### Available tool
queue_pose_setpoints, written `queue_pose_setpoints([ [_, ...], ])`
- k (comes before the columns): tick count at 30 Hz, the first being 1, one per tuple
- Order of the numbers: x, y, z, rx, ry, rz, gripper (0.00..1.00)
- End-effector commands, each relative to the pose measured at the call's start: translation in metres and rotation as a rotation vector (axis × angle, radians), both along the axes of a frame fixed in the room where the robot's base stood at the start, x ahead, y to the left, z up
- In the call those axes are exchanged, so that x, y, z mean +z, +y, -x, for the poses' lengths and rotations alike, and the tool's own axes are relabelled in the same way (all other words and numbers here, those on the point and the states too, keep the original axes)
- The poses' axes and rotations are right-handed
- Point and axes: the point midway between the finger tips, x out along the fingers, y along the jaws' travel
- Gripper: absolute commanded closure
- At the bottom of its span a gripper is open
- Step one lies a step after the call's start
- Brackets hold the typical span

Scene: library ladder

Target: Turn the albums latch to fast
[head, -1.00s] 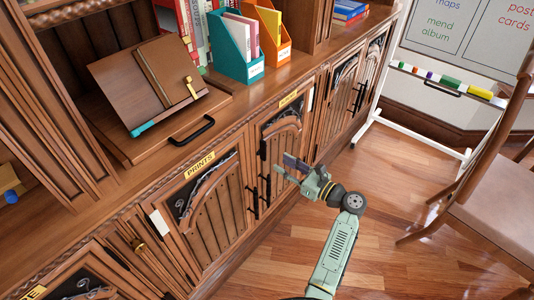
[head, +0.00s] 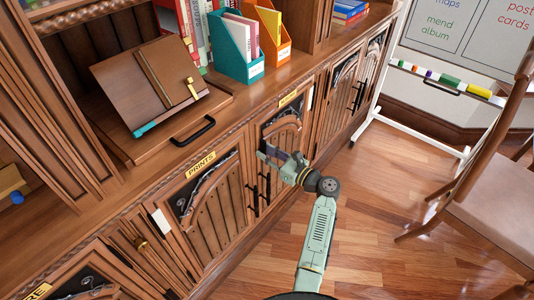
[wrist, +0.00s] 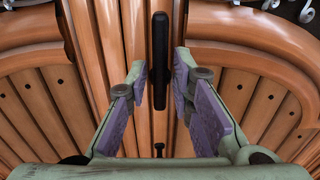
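A black upright bar (wrist: 160,60), which looks like the latch, stands on the seam between two brown cabinet doors in the wrist view. My gripper (wrist: 160,68) is open, with one purple-padded finger on each side of the bar. I cannot tell whether either finger touches it. In the head view my gripper (head: 270,158) is at the door front below a yellow label (head: 288,97), too small to read, and hides the bar. A second dark piece (wrist: 159,149) shows lower on the seam in the wrist view.
Black door handles (head: 253,200) stand just below my gripper. The PRINTS door (head: 215,205) is to the left. A book stand (head: 150,80) and file boxes (head: 237,50) are on the counter above. A chair (head: 490,190) stands at right, with clear floor (head: 375,205) between.

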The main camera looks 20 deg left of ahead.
Motion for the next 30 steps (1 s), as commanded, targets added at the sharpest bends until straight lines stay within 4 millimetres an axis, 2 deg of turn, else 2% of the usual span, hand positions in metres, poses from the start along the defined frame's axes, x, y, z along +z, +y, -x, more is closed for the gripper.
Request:
queue_pose_setpoints([
  [9,0.0,-0.0002,0.0002,0.0,0.0,0.0,1.0],
  [23,-0.0007,0.0,0.0005,0.0,-0.019,0.007,1.0],
  [30,-0.0019,0.0008,0.0022,0.001,-0.119,0.042,1.0],
])
